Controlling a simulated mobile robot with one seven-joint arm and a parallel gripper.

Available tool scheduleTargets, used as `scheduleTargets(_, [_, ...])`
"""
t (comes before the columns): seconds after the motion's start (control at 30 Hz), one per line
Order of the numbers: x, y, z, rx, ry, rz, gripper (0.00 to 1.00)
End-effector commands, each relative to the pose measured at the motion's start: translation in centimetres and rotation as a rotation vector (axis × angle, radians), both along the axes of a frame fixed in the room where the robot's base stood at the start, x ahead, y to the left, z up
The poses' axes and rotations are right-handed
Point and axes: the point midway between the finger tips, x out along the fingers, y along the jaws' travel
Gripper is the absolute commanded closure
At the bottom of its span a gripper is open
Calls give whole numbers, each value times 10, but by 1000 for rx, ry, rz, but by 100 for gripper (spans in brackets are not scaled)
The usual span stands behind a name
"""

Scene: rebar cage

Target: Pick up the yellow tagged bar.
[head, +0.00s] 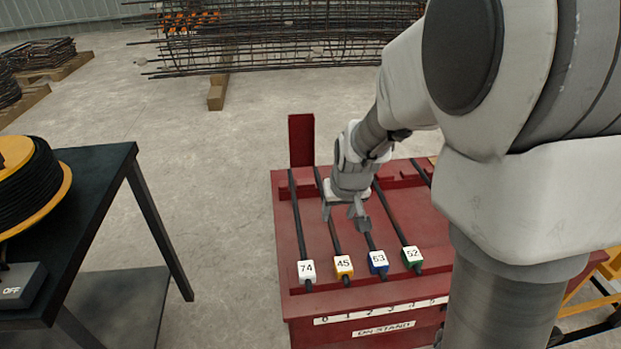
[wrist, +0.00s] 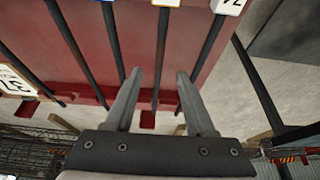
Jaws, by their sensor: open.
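The yellow tagged bar (head: 343,265) is a dark bar with a yellow tag marked 45. It lies on the red stand (head: 285,235), between the white-tagged bar 74 (head: 306,270) and the blue-tagged bar 63 (head: 378,262). My gripper (head: 345,216) is open above the stand, farther back than the tags. In the wrist view, my gripper (wrist: 160,72) has its fingers apart, and the yellow tagged bar (wrist: 161,45) runs through the gap between them. No bar is held. The gripper's height above the bar is hard to judge.
A green-tagged bar 52 (head: 412,256) lies to the right of the blue one. A red upright plate (head: 301,140) rises at the stand's back left. A dark table (head: 95,180) with a cable reel (head: 35,185) stands at left. Rebar cage (head: 270,40) lies behind. Open floor separates them.

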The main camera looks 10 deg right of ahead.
Motion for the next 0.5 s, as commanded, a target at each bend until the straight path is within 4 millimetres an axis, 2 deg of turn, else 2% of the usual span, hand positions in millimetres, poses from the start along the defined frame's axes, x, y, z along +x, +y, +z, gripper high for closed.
scheduleTargets(0.03, [4, 0, -14, -1, 4, -1, 45])
scheduleTargets(0.1, [8, 0, -23, 0, 2, 0, 45])
scheduleTargets(0.37, [14, 0, -36, 0, 0, -1, 45])
scheduleTargets(0.5, [19, -1, -52, 0, 2, -1, 45])
